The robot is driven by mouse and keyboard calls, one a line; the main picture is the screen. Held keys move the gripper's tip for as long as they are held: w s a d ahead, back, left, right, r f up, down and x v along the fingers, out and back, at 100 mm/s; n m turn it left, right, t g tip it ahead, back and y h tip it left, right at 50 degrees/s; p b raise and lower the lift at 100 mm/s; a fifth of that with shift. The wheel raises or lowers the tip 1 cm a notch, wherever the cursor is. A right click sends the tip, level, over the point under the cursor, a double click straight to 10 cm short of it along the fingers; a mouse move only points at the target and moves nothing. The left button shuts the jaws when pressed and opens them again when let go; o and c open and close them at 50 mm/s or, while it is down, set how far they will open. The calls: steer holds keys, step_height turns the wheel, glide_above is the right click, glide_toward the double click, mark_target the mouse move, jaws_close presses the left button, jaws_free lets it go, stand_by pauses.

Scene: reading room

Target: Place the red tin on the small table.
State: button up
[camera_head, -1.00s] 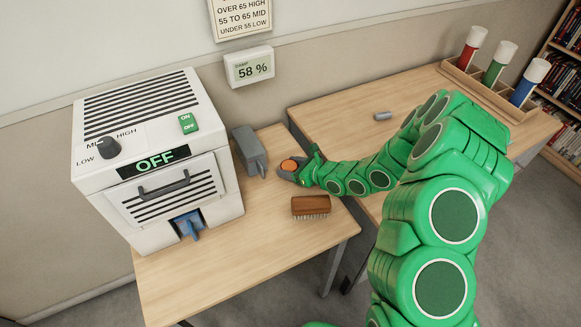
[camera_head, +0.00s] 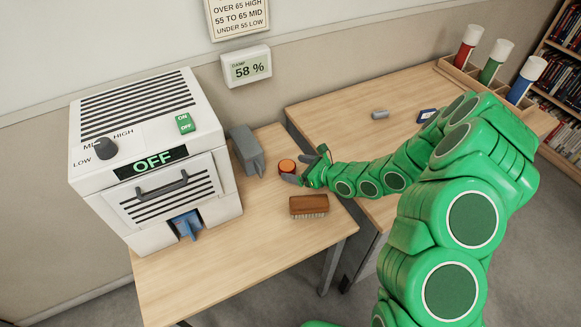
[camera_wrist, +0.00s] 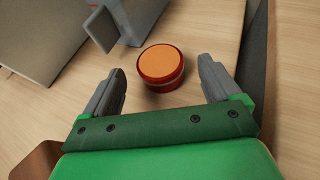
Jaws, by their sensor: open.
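The red tin (camera_head: 287,166) stands upright on the small table (camera_head: 250,250), near its back right edge, and has an orange top. In the wrist view the red tin (camera_wrist: 161,68) sits just beyond and between my fingertips, apart from both. My gripper (camera_head: 308,167) is open and empty, to the right of the tin. In the wrist view my gripper (camera_wrist: 162,84) shows both grey fingers spread, with bare tabletop between them.
A white dehumidifier-like machine (camera_head: 150,150) reading OFF stands on the left of the small table. A grey object (camera_head: 246,150) is left of the tin, and a wooden brush (camera_head: 308,206) lies in front. A larger desk (camera_head: 340,100) adjoins at right, with a rack of tubes (camera_head: 470,80).

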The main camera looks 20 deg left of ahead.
steer(key=shift+v, duration=4.05)
steer(key=shift+r, duration=0.1)
